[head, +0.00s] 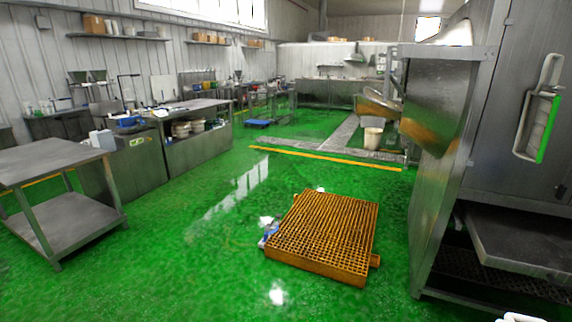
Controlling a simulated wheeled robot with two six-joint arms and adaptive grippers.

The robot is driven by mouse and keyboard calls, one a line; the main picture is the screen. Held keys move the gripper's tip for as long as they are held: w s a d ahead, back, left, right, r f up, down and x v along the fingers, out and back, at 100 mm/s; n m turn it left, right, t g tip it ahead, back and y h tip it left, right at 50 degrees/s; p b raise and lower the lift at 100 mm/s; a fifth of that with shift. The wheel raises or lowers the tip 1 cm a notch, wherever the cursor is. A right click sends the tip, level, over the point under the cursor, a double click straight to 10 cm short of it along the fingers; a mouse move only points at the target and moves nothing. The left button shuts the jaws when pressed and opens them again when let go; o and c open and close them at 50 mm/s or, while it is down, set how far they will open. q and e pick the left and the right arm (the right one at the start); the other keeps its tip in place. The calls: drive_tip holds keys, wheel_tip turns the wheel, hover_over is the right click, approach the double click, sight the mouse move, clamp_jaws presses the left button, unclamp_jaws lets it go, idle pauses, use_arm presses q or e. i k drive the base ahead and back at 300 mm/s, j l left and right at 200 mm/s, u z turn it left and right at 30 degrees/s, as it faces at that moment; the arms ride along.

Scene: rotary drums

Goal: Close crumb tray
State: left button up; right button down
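A flat grey metal tray (520,238), which looks like the crumb tray, sits low in the opening of the large steel machine (508,115) at the right. Its near edge juts out of the opening, and its right part is cut off by the picture edge. How far it goes in at the back is hidden. Neither of my grippers shows clearly. A small white piece at the bottom right edge may be part of my arm, but I cannot tell.
An orange grated platform (325,235) lies on the green floor left of the machine. A steel table (50,165) stands at the left, with workbenches behind it. A white handle with a green strip (537,120) is on the machine. Floor between table and platform is mostly clear.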

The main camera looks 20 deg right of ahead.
sight(536, 244)
drive_tip(key=i+l+z, duration=0.4)
drive_tip(key=i+z, duration=0.85)
drive_tip(key=i+j+z, duration=0.2)
drive_tip(key=i+z, duration=0.2)
drive_tip(key=i+j+z, duration=0.4)
drive_tip(key=i, duration=0.15)
drive_tip(key=i+l+z, duration=0.3)
drive_tip(key=z, duration=0.15)
drive_tip(key=i+l+z, duration=0.1)
drive_tip(key=i+z, duration=0.85)
drive_tip(key=i+j+z, duration=0.25)
drive_tip(key=i+z, duration=0.2)
drive_tip(key=i, duration=0.05)
